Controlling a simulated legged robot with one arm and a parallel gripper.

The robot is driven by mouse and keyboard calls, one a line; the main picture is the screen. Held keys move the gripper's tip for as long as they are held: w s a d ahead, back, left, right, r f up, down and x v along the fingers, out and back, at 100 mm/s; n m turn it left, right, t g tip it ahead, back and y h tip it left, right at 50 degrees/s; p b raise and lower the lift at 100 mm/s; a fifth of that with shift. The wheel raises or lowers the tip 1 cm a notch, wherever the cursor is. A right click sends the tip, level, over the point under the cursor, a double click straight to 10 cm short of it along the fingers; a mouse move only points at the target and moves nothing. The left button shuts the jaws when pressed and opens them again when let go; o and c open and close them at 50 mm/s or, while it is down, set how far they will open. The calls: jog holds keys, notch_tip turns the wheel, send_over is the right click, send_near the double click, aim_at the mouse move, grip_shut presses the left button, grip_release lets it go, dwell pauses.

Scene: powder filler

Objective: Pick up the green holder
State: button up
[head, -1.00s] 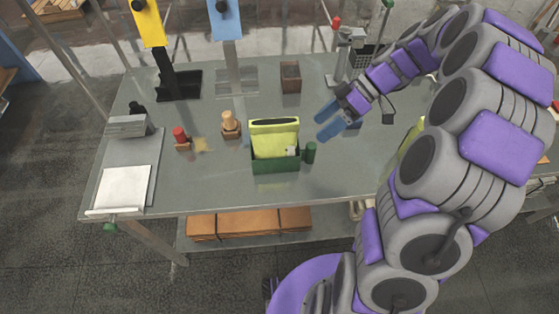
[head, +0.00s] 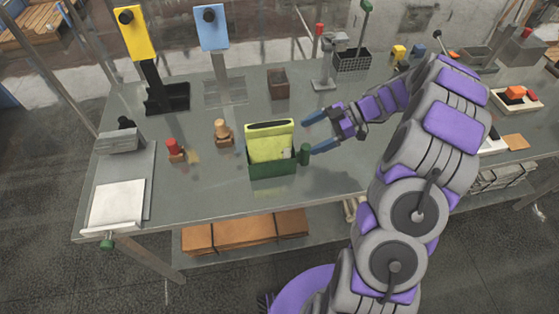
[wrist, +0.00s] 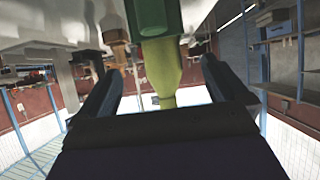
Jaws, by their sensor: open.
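The green holder (head: 272,168) is an open dark green box standing on the grey table (head: 215,190). A flat yellow-green piece (head: 268,148) stands upright in it, with a small white thing at its right. A dark green cylinder (head: 305,154) is at the holder's right side. My gripper (head: 309,134) is open and empty, just right of the holder, its lower finger close to the cylinder. In the wrist view the green cylinder (wrist: 154,16) and yellow-green piece (wrist: 160,65) lie ahead between the two dark fingers; I cannot tell whether anything touches.
A wooden peg (head: 222,132) and a red-topped piece (head: 174,150) stand left of the holder. A brown block (head: 278,84) stands behind it. Yellow (head: 132,33) and blue (head: 212,27) panels rise on stands at the back. The table in front of the holder is clear.

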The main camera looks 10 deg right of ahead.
jog(key=b+x, duration=0.1)
jog(key=x, duration=0.9)
jog(key=shift+a+f+b, duration=0.15)
jog(key=shift+a+b, duration=0.15)
jog(key=shift+b, duration=0.1)
jog(key=shift+d, duration=0.1)
jog(key=shift+c, duration=0.4)
jog(key=shift+d, duration=0.1)
jog(key=c, duration=1.1)
